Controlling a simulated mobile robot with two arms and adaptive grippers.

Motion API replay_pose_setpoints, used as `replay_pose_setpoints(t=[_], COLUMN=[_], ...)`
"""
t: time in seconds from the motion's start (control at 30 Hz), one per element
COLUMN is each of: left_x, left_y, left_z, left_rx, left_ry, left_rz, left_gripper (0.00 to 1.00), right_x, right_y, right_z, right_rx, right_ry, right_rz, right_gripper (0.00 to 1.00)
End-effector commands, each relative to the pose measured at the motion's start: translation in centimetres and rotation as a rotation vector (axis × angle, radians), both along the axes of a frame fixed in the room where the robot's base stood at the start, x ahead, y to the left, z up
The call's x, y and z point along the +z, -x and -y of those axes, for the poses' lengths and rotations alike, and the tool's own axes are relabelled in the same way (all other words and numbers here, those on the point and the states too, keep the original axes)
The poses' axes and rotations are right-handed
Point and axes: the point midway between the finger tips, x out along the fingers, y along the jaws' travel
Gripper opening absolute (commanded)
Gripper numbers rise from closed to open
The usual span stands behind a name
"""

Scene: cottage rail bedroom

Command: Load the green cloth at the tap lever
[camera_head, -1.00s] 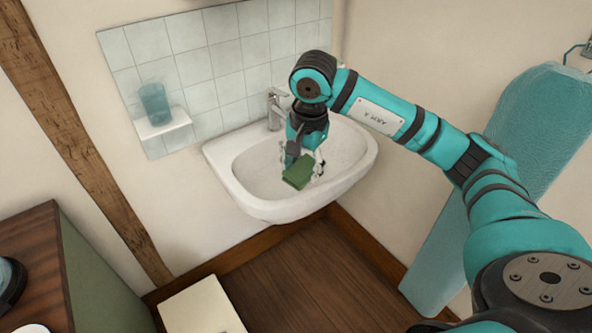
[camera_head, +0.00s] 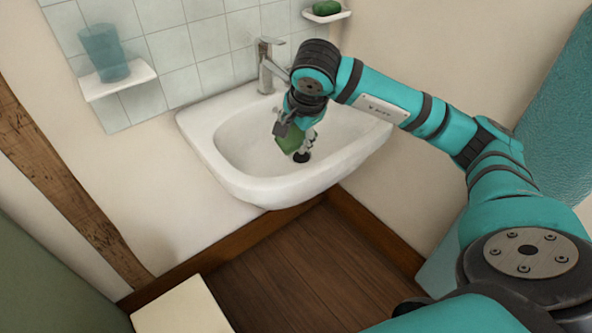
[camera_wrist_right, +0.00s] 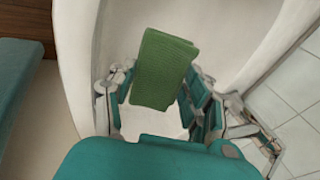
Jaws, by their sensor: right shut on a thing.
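The green cloth (camera_head: 290,138) is folded and held over the basin of the white sink (camera_head: 225,175). My right gripper (camera_head: 297,140) is shut on it, and the cloth also shows between its fingers in the right wrist view (camera_wrist_right: 163,70). The chrome tap (camera_head: 266,68) stands at the back rim of the sink. Its lever (camera_head: 268,42) is on top, up and behind the gripper, apart from the cloth. The dark drain (camera_head: 301,157) shows just below the cloth. My left gripper is not in view.
A small white shelf with a blue tumbler (camera_head: 105,52) is on the tiles at left. Another shelf (camera_head: 338,15) at the back right holds a green soap-like item (camera_head: 327,7). A pale box top (camera_head: 182,309) is on the floor in front. A teal padded board (camera_head: 562,95) leans at right.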

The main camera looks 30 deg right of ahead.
Motion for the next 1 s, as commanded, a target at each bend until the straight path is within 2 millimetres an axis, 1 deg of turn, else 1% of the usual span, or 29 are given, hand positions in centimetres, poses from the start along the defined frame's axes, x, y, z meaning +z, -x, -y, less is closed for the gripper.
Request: replay_pose_setpoints(t=[0.03,0.1,0.2,0.33,0.53,1.0], left_x=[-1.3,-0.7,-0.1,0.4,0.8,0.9], left_y=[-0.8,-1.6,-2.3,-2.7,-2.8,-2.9], left_z=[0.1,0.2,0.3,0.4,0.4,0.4], left_rx=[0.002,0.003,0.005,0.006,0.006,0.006], left_ry=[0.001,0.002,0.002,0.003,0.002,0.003], left_rz=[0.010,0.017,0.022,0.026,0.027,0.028], left_gripper=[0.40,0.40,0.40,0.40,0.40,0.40], right_x=[-2.8,-3.8,-4.7,-5.2,-5.3,-6.2], right_y=[0.1,0.0,0.0,0.0,-0.6,-4.8], right_z=[0.0,0.0,0.0,0.0,0.1,1.3], right_rx=[0.002,0.001,0.001,0.000,0.000,0.000], right_ry=[0.006,0.010,0.015,0.017,0.017,0.016], right_rz=[0.015,0.032,0.049,0.061,0.062,0.062], right_gripper=[0.24,0.24,0.24,0.24,0.24,0.24])
